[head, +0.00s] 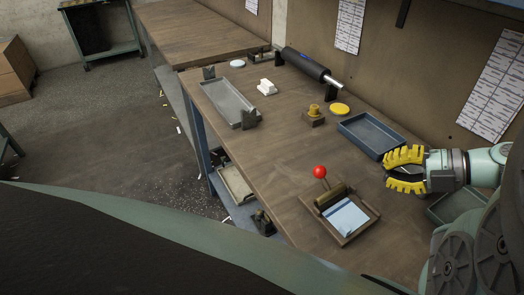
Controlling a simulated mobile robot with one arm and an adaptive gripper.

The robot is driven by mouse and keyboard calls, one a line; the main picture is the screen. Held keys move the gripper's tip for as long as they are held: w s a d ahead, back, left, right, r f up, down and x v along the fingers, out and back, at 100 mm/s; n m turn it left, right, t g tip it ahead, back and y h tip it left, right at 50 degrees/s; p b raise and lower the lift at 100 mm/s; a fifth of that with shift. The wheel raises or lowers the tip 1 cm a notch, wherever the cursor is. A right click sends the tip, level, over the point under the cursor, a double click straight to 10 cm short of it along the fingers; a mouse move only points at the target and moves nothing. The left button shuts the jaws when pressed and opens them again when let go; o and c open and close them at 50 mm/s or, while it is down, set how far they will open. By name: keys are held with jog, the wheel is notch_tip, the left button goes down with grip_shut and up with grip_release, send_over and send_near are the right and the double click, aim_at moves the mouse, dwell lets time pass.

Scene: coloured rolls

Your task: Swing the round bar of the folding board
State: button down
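The folding board (356,238) is a small wooden board near the front edge of the workbench. Its round bar (331,197) lies across the far end of the board. A red ball knob (320,172) stands up from the bar on a thin rod. A light blue sheet (347,218) lies on the board, on the near side of the bar. My gripper (388,171), with yellow ribbed fingers, is to the right of the knob, apart from it. The fingers are spread, and nothing shows between them.
A blue tray (343,126) lies behind my gripper. A wooden block with a brass peg (313,113), a yellow disc (340,109) and a black roller (305,65) are farther back. A grey tray (215,89) is at the far left. Bare bench lies left of the board.

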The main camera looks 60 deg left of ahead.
aim_at(325, 169)
jog(key=p+x, duration=0.2)
jog(key=x, duration=1)
jog(key=shift+s+a+r, duration=0.1)
jog(key=shift+s, duration=0.05)
jog(key=shift+a+f+h+p, duration=0.25)
jog(key=shift+a+h+p, duration=0.15)
jog(key=shift+h, duration=0.2)
jog(key=shift+a+f+m+h+b, duration=0.35)
jog(key=shift+a+f+h, duration=0.1)
jog(key=shift+h, duration=0.15)
jog(key=a+f+b, duration=0.2)
jog(key=b, duration=0.2)
jog(key=shift+f+b, duration=0.15)
jog(key=shift+b, duration=0.15)
jog(key=shift+f, duration=0.1)
jog(key=shift+f+b, duration=0.1)
jog(key=shift+b, duration=0.2)
